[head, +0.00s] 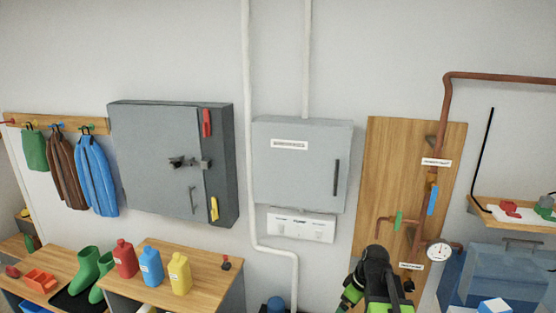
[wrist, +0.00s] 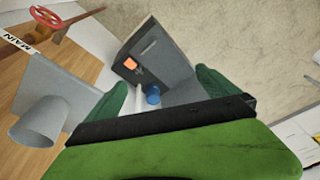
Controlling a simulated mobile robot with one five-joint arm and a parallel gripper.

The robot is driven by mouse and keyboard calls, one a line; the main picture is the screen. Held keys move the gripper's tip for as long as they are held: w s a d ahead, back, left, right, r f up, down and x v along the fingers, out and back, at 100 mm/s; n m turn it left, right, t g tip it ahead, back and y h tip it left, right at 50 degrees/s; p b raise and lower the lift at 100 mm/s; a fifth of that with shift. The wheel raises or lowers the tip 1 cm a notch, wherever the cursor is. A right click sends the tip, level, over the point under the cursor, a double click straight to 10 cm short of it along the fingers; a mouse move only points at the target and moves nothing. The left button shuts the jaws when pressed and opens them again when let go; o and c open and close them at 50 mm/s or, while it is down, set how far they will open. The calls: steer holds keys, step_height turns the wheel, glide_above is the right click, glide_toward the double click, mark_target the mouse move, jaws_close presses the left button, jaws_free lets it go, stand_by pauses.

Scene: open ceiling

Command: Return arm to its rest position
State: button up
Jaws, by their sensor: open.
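My arm (head: 378,280), black and bright green, shows at the bottom right of the head view, in front of the lower part of the wooden pipe board (head: 385,165). Its fingertips cannot be made out there. In the wrist view my gripper (wrist: 160,90) has two dark green fingers spread wide apart, with nothing held between them. Beyond the gap stand a grey box (wrist: 165,65) with an orange square and a small blue cylinder (wrist: 152,94), apart from the fingers.
A copper pipe with a gauge (head: 438,250) runs beside my arm. A blue case (head: 490,275) is at the right. Grey cabinets (head: 265,185) hang on the wall. Bottles (head: 151,266) and green boots (head: 86,268) stand at the left. The wrist view shows a red valve wheel (wrist: 47,17).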

steer(key=s+a+f+m+g+h+b, duration=0.1)
steer(key=s+a+f+m+h+b, duration=0.1)
steer(key=s+a+m, duration=0.5)
steer(key=shift+a+f+m, duration=0.8)
steer(key=shift+a, duration=0.25)
steer(key=shift+c, duration=0.3)
